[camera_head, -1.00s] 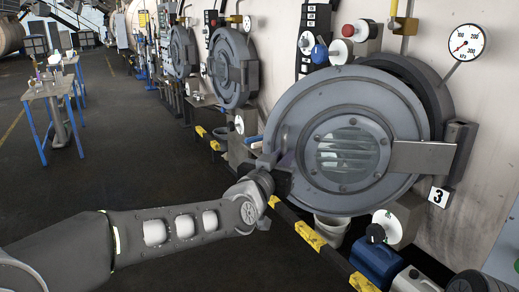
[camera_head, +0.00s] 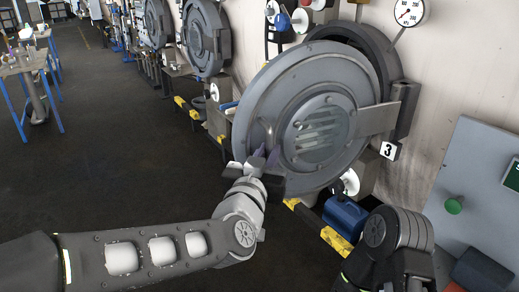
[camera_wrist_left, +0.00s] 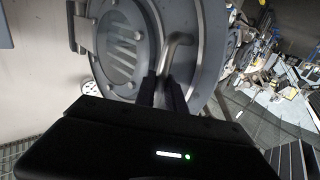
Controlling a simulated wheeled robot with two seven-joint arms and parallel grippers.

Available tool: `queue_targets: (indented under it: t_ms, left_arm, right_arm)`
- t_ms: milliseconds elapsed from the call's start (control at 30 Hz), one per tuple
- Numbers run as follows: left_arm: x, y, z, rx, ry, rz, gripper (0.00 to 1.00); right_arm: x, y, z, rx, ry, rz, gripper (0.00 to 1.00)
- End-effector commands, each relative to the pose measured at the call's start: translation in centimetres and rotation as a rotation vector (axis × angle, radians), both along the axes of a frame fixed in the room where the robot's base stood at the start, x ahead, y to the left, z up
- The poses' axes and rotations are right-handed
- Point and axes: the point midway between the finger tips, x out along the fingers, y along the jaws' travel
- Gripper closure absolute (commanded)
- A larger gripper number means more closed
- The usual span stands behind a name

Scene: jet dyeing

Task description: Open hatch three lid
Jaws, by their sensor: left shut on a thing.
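The hatch three lid (camera_head: 262,100) is a big round grey disc with a slatted round window, hinged at its right. It stands swung out from the dark round opening ring (camera_head: 388,55) behind it. My left gripper (camera_head: 262,168) is at the lid's lower left edge, shut on its handle. In the left wrist view the bent metal handle (camera_wrist_left: 179,42) runs down between the fingers of the left gripper (camera_wrist_left: 163,92), with the lid (camera_wrist_left: 203,50) close behind. The fingertips are partly hidden in the head view. My right gripper is out of view.
The "3" plate (camera_head: 389,150) and a pressure gauge (camera_head: 409,11) are on the wall. A blue container (camera_head: 345,215) and a yellow-black rail (camera_head: 336,241) are below. A grey panel (camera_head: 465,165) stands right. Floor (camera_head: 130,175) at left is clear.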

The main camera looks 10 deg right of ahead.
Motion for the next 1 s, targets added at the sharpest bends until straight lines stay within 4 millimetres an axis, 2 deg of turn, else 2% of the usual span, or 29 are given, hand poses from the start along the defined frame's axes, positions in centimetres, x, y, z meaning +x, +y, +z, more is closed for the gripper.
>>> queue_targets:
  t_ms: [33, 233, 267, 500, 800, 1000]
  left_arm:
    - [-0.3, -0.5, 0.3, 0.001, -0.007, -0.012, 1.0]
    - [-0.3, -0.5, 0.4, 0.002, -0.008, -0.013, 1.0]
    - [-0.3, -0.5, 0.4, 0.002, -0.008, -0.013, 0.83]
    - [-0.2, -0.3, 0.2, 0.001, -0.005, -0.008, 0.64]
    - [-0.3, -0.1, 0.1, 0.0, -0.002, -0.004, 0.64]
    - [-2.1, 0.7, 0.1, 0.0, -0.004, -0.005, 0.64]
  right_arm:
    - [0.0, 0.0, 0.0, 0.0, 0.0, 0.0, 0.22]
    - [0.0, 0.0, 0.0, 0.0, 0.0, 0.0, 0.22]
    - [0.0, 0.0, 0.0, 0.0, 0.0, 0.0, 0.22]
    - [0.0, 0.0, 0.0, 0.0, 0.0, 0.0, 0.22]
    - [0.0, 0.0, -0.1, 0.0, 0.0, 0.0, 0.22]
    - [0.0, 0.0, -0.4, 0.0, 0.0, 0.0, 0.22]
